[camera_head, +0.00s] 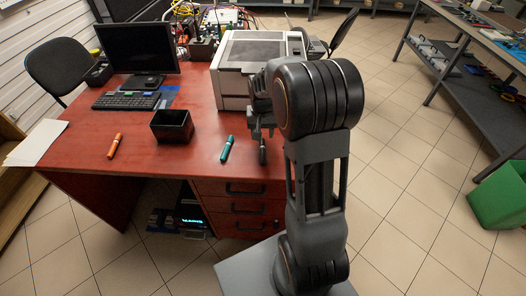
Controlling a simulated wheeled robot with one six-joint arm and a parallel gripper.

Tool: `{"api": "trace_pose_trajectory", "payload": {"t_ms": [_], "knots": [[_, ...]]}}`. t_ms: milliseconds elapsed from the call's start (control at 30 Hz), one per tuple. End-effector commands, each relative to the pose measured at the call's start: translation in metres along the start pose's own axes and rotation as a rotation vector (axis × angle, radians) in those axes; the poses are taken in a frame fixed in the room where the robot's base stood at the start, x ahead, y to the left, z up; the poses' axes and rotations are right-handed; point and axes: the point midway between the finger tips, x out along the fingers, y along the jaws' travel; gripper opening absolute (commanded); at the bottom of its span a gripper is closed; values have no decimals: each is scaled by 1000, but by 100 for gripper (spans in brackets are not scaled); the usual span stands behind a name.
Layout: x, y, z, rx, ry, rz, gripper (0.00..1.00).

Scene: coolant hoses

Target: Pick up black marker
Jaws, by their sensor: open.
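My gripper (262,134) points down over the right front part of the red desk (75,142), to the right of the teal marker. Its jaws are open, seen small and dark. A dark upright shape (262,153) shows just below the jaws; I cannot tell whether it is a finger or the black marker. No other black marker is plain to see. A teal marker (227,148) lies near the desk's front edge. An orange marker (115,146) lies further left.
A black open box (172,126) stands between the two coloured markers. Behind are a keyboard (127,101), a monitor (138,48) and a white printer (240,72) close to my arm. White paper (37,143) lies at the left corner. A green bin (497,195) stands far right.

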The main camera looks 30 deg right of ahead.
Motion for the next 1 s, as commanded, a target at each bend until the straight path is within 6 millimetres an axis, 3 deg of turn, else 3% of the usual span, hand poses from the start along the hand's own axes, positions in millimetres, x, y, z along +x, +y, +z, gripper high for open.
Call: {"api": "trace_pose_trajectory", "payload": {"t_ms": [333,700,1000], "knots": [[44,0,-2,2,-4,1,50],[50,0,-2,2,-1,0,50],[50,0,-2,2,-1,0,22]]}}
